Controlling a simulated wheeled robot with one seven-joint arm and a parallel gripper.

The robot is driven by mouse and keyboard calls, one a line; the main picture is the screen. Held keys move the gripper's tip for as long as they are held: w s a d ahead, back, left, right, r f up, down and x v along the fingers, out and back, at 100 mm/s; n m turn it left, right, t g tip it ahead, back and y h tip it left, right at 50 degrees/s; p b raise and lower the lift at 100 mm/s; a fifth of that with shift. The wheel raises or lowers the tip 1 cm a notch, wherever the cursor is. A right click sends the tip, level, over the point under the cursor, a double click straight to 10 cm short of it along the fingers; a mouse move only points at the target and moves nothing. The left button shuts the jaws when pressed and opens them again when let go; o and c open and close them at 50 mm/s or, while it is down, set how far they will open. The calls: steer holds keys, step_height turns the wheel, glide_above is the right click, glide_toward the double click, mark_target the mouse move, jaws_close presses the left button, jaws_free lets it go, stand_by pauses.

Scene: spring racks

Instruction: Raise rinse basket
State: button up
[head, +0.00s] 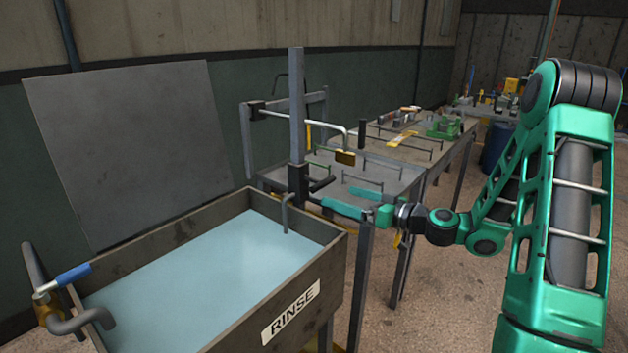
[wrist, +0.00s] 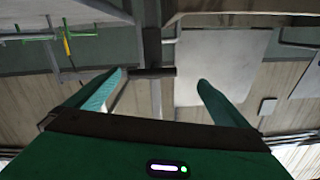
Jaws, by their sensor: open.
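The rinse tank (head: 318,262) is an open grey trough marked RINSE, holding pale blue liquid (head: 215,262). An upright grey post (head: 297,110) stands at its far right corner, with a dark sliding block (head: 298,180) and a short dark handle (head: 321,184). A bent grey rod (head: 286,212) hangs beside the post and goes down into the tank. No basket shows above the liquid. My gripper (head: 326,198) is open, close to the right of the block. In the wrist view, the dark handle (wrist: 152,73) lies across the gap between my parted fingertips (wrist: 162,77); contact cannot be told.
A grey panel (head: 135,145) leans behind the tank. A pipe with a blue-handled lever (head: 70,275) stands at the tank's left corner. The floor at the lower right is bare.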

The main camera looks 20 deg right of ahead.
mark_target(324, 185)
steer(key=shift+t, duration=0.4)
steer(key=x, duration=0.7)
steer(key=d+x, duration=0.1)
steer(key=x, duration=0.3)
steer(key=shift+w+a+r, duration=0.1)
steer(key=shift+w+r, duration=0.05)
steer(key=shift+w, duration=0.4)
